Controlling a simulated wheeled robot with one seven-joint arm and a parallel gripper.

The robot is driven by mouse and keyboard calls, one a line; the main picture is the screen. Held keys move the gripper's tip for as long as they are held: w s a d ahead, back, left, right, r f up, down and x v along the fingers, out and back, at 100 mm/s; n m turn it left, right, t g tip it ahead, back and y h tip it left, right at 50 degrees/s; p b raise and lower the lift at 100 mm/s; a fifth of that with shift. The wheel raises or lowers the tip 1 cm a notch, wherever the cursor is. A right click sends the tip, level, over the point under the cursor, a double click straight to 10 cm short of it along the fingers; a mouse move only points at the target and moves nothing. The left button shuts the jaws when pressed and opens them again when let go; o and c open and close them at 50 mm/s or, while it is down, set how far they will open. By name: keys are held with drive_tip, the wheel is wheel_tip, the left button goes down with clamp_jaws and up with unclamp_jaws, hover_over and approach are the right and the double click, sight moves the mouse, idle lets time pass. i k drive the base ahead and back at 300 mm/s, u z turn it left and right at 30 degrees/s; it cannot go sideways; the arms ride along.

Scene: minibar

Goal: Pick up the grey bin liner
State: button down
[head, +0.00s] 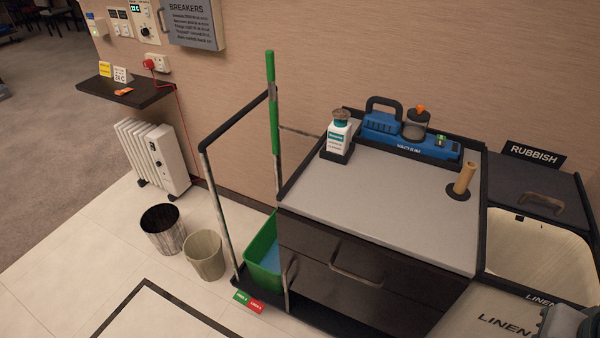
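I cannot clearly pick out a grey bin liner. Two small waste bins stand on the pale floor left of the cart. The dark bin (163,238) has a black rim and paler streaks on its side; its inside is dark. The grey-beige bin (205,265) stands just in front and to its right, open at the top, and looks empty. Whether either holds a liner is too small to tell. Part of my arm shows at the bottom right corner, by the linen lid. My gripper's fingertips are not visible.
A cart (375,215) with drawers carries a blue vacuum (410,135), a white bottle (338,135) and a wooden-handled tool (464,178). A green bucket (262,258) and green pole (272,110) stand left of it. A cream sack (535,250) hangs right. A heater (155,157) stands behind the bins.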

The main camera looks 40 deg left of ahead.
sight(202, 248)
drive_tip(key=u, duration=3.35)
drive_tip(key=i, duration=2.85)
drive_tip(key=z, duration=2.05)
